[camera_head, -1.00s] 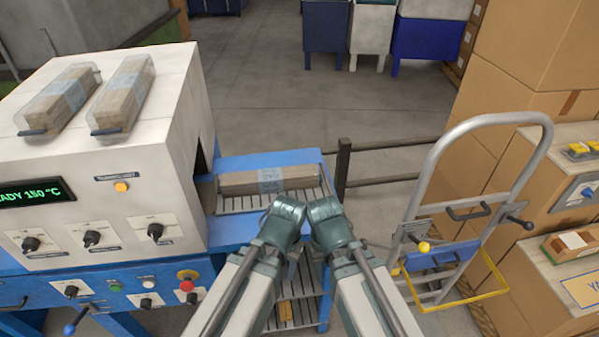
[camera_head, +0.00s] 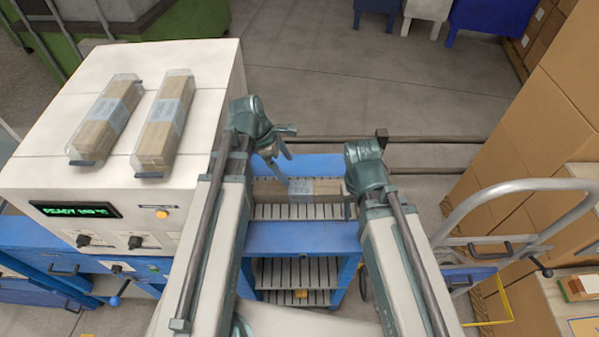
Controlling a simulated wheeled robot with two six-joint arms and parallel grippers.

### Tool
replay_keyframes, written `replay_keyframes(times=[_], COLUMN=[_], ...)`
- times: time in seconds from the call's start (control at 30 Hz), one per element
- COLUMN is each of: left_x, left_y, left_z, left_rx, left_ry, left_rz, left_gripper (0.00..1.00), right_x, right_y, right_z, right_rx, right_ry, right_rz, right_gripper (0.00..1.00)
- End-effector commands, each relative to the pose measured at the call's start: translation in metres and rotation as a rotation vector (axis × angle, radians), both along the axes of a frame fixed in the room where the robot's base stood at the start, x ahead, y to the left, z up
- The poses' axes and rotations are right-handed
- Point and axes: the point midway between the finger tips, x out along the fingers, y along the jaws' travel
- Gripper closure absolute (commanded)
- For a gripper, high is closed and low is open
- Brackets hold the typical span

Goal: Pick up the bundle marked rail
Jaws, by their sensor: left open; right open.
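A wrapped wood bundle (camera_head: 301,189) with a pale blue label lies lengthwise on the rollers of the blue outfeed table (camera_head: 300,238). Its label is too small to read. Two more bundles, a left one (camera_head: 107,119) and a right one (camera_head: 166,121), lie in clear wrap with labels on the white machine's top; I cannot read these labels either. My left gripper (camera_head: 285,152) is open near the left end of the outfeed bundle. My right gripper (camera_head: 349,200) is near its right end, its fingers mostly hidden behind my wrist. I see no clear grip on the bundle.
The white machine (camera_head: 201,95) with a green display stands at left. A hand truck (camera_head: 520,185) and stacked cardboard boxes (camera_head: 555,100) stand at right. A dark rail (camera_head: 430,139) runs behind the outfeed table. A lower roller shelf (camera_head: 300,272) is below.

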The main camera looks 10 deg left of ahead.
Motion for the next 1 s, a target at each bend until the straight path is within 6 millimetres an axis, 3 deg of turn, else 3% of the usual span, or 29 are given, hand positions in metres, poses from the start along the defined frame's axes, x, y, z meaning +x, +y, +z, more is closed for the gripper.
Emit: replay_keyframes(times=[0.13,0.37,1.0], left_x=[0.003,0.003,0.009], left_y=[0.004,0.003,-0.027], left_z=[0.006,-0.001,-0.076], left_rx=[-0.018,-0.019,-0.017], left_ry=[0.015,0.016,0.015], left_rz=[0.063,0.066,0.063], left_gripper=[0.00,0.00,0.00], right_x=[0.000,0.000,0.000], right_y=[0.000,0.000,0.000], right_z=[0.005,-0.002,-0.077], right_rx=[0.000,0.000,-0.001], right_ry=[0.000,0.000,0.000], right_rz=[0.000,0.000,0.002], right_gripper=[0.50,0.50,0.50])
